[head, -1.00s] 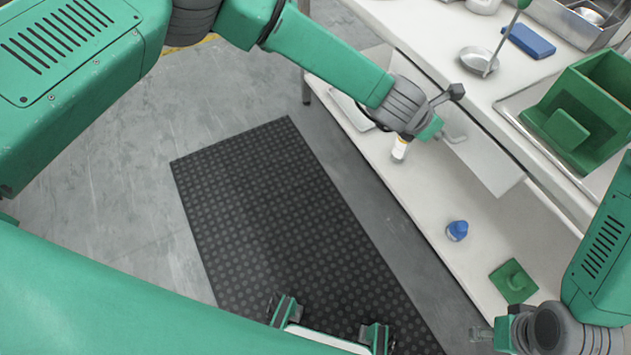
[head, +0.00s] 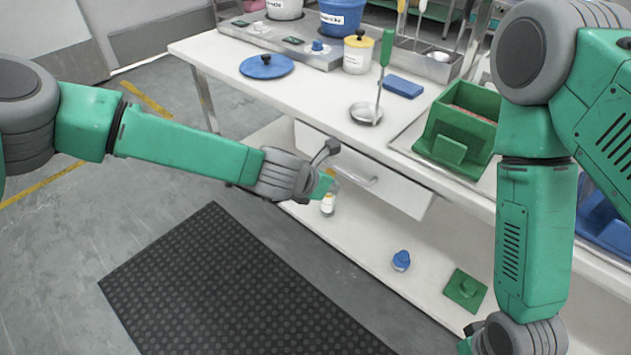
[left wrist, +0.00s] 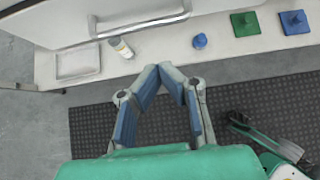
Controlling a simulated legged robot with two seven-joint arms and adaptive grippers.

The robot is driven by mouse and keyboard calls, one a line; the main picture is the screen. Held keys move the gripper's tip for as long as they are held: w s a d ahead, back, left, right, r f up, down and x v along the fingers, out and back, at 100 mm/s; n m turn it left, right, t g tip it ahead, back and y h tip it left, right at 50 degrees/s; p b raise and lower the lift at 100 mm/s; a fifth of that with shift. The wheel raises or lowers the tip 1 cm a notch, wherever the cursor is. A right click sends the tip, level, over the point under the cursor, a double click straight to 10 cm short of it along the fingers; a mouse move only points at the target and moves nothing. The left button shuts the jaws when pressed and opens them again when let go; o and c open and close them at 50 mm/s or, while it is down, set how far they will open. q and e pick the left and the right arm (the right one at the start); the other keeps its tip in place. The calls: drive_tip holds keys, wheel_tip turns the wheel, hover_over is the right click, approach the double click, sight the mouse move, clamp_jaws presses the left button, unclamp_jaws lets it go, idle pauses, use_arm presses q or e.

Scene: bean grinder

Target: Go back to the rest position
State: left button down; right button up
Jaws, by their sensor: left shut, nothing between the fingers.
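My left gripper (head: 326,183) is at the end of the left arm, in front of the table's drawer front in the head view. In the left wrist view its fingers (left wrist: 172,68) meet at the tips and hold nothing. My right arm hangs at the right of the head view.
The white table (head: 225,48) holds a blue lid (head: 266,67), a ladle (head: 366,112) and a green bin (head: 460,125). The drawer handle (head: 352,176) is close to my left gripper. A blue item (head: 401,260) and green lid (head: 465,290) lie on the lower shelf. A black mat (head: 225,290) covers clear floor.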

use_arm(q)
drive_tip(key=d+r+v, duration=0.1)
drive_tip(key=v, duration=0.4)
drive_tip(key=s+a+f+m+g+y, duration=0.2)
drive_tip(key=s+a+f+m, duration=0.55)
drive_tip(key=s, duration=0.25)
drive_tip(key=s+a+f+m+g+y, duration=0.1)
drive_tip(key=s+a+f+m, duration=0.65)
drive_tip(key=s, duration=0.25)
drive_tip(key=s+a+m+g+y, duration=0.1)
drive_tip(key=s+a+m, duration=0.5)
drive_tip(key=a, duration=0.3)
drive_tip(key=s+a+m+g+y, duration=0.2)
drive_tip(key=s+a+m, duration=0.4)
drive_tip(key=a, duration=0.3)
drive_tip(key=shift+s+f+m+y+p, duration=0.3)
drive_tip(key=shift+s+p, duration=0.05)
drive_tip(key=shift+s, duration=0.15)
